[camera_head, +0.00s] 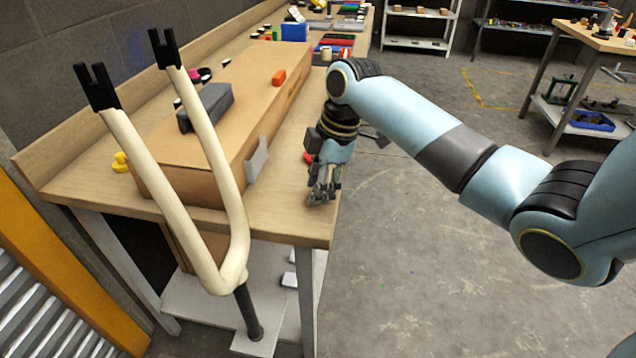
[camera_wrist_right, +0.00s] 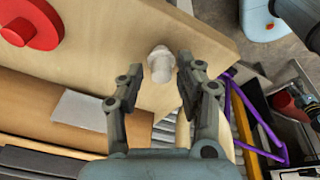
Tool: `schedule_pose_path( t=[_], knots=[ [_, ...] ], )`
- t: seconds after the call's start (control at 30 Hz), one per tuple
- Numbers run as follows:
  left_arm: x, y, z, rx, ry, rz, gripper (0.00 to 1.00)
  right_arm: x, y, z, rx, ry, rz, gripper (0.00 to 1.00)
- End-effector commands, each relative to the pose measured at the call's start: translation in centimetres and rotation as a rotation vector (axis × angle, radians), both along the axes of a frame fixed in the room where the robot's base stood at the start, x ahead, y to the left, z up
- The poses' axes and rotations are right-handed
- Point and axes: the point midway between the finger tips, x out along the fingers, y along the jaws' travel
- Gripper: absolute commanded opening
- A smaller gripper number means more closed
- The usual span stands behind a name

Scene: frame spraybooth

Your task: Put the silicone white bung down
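The white silicone bung (camera_wrist_right: 160,64) shows in the right wrist view, on the wooden bench top (camera_head: 288,205) near its edge. It lies between and just beyond the tips of my right gripper (camera_wrist_right: 162,74), with a narrow gap visible on each side. The right gripper (camera_head: 322,190) is open and points down over the bench's near right corner in the head view. There I cannot make out the bung, which the fingers seem to hide. My left gripper is not in view.
A red round thing (camera_wrist_right: 32,22) lies close by on the bench. A large cardboard box (camera_head: 220,120) with a dark grey case (camera_head: 207,106) fills the bench's middle. A grey plate (camera_head: 257,160) stands against it. A cream forked frame (camera_head: 215,265) rises in front.

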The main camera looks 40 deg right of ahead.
Motion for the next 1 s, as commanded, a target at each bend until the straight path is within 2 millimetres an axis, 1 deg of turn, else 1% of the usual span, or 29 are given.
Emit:
schedule_pose_path(
  t=[0.27, 0.4, 0.47, 0.8, 0.9, 1.0],
  knots=[
    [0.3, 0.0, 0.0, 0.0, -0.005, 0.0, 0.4, 0.0, 0.0, 0.0, 0.0, 0.0, 0.0, 0.43],
    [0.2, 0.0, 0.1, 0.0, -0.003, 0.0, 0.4, -0.1, -0.2, 0.9, -0.001, -0.001, 0.0, 0.43],
    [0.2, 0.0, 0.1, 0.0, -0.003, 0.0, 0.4, -0.2, -0.3, 1.8, -0.001, -0.003, 0.0, 0.43],
    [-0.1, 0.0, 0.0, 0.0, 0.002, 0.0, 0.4, -1.4, -1.7, 9.0, -0.004, -0.004, 0.001, 0.43],
    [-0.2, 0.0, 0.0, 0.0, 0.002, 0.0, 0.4, -1.7, -2.0, 10.6, -0.002, -0.003, 0.0, 0.43],
    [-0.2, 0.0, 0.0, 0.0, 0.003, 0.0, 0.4, -1.9, -2.1, 11.5, -0.001, -0.002, 0.0, 0.43]
  ],
)
